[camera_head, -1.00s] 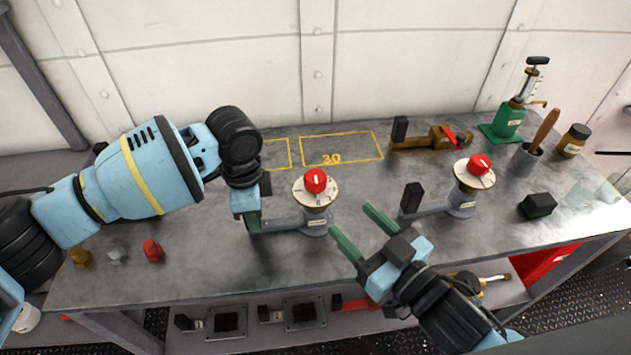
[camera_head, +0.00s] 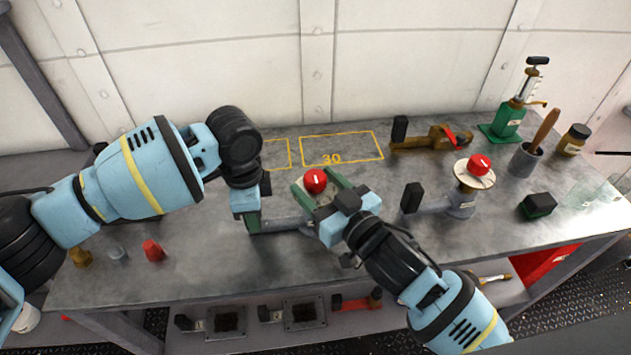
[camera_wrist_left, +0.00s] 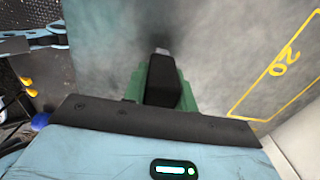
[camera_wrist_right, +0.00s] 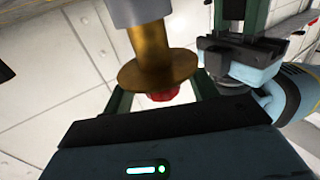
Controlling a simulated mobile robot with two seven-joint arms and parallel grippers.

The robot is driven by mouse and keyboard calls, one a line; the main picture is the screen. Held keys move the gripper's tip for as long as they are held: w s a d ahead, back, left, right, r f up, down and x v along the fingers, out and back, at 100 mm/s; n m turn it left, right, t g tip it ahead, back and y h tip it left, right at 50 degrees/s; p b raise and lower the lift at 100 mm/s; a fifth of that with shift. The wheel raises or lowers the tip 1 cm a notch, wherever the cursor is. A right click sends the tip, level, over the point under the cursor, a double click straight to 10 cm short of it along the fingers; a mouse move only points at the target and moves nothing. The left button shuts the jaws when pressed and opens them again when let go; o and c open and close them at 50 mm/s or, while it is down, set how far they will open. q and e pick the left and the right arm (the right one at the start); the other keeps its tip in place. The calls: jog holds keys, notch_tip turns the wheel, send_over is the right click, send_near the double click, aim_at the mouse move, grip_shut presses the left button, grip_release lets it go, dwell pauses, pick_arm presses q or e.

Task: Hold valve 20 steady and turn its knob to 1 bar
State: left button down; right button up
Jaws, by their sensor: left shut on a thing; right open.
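A grey valve with a red knob (camera_head: 315,180) and pale dial stands upright mid-bench; its number is not readable. My left gripper (camera_head: 254,219) is shut on the black block at the end of its side pipe; the left wrist view shows this black block (camera_wrist_left: 163,88) between green fingers. My right gripper (camera_head: 321,190) is open, a finger on either side of the knob. In the right wrist view, the knob (camera_wrist_right: 163,93) sits below a brass disc (camera_wrist_right: 158,68), between the fingers; contact is not clear. The knob's white mark shows, but dial figures are too small.
A second red-knobbed valve (camera_head: 462,196) stands to the right. A brass valve (camera_head: 432,140) lies behind it. A green pump (camera_head: 510,115), a cup (camera_head: 526,160) and a jar (camera_head: 573,141) are at back right. The yellow outline marked 30 (camera_head: 341,149) is empty.

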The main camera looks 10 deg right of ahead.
pick_arm(q)
jog(key=shift+f, duration=0.1)
pick_arm(e)
jog(key=shift+w+a, duration=0.25)
jog(key=shift+w, duration=0.2)
jog(key=c, duration=1)
jog(key=shift+o, duration=0.2)
